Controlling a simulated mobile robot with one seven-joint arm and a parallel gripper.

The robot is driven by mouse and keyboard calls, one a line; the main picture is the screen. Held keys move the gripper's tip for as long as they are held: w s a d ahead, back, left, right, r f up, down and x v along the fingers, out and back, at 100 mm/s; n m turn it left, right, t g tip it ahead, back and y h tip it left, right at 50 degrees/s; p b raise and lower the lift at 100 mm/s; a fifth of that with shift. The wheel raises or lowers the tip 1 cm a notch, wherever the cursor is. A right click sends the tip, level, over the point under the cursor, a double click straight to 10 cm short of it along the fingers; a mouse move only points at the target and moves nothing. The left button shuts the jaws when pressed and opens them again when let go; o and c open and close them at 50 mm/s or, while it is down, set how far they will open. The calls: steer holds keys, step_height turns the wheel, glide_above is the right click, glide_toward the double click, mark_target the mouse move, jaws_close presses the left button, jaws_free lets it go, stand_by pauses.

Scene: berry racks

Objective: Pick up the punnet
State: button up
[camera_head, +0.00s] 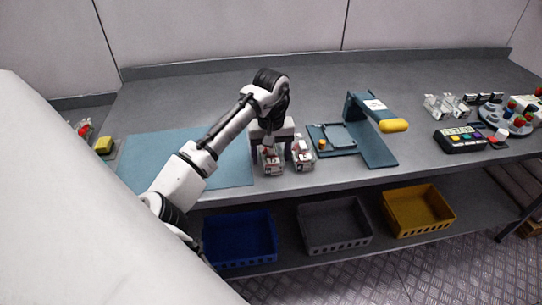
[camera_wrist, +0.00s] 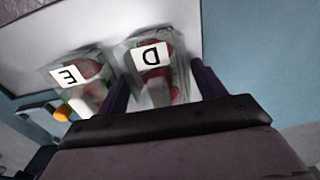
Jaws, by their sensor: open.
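Two clear punnets of red fruit stand side by side at the bench's front edge. In the wrist view, the punnet with a white label D (camera_wrist: 158,90) lies between the open fingers of my gripper (camera_wrist: 162,82), and the punnet labelled E (camera_wrist: 84,92) lies outside the left finger. In the head view, my gripper (camera_head: 271,149) points down over the left punnet (camera_head: 272,164); the right punnet (camera_head: 303,157) is just beside it. The gripper hides part of the left punnet. I cannot tell whether the fingers touch it.
A blue mat (camera_head: 150,150) lies left on the grey bench. A blue-grey stand with a yellow-ended arm (camera_head: 372,140) is to the right. A black button box (camera_head: 459,138) and more clear punnets (camera_head: 444,106) are farther right. Blue (camera_head: 240,240), grey (camera_head: 334,226) and yellow (camera_head: 418,210) crates sit below.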

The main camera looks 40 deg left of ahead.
steer(key=shift+f, duration=0.15)
steer(key=c, duration=0.9)
step_height(320, 180, up, 20)
steer(key=b, duration=0.1)
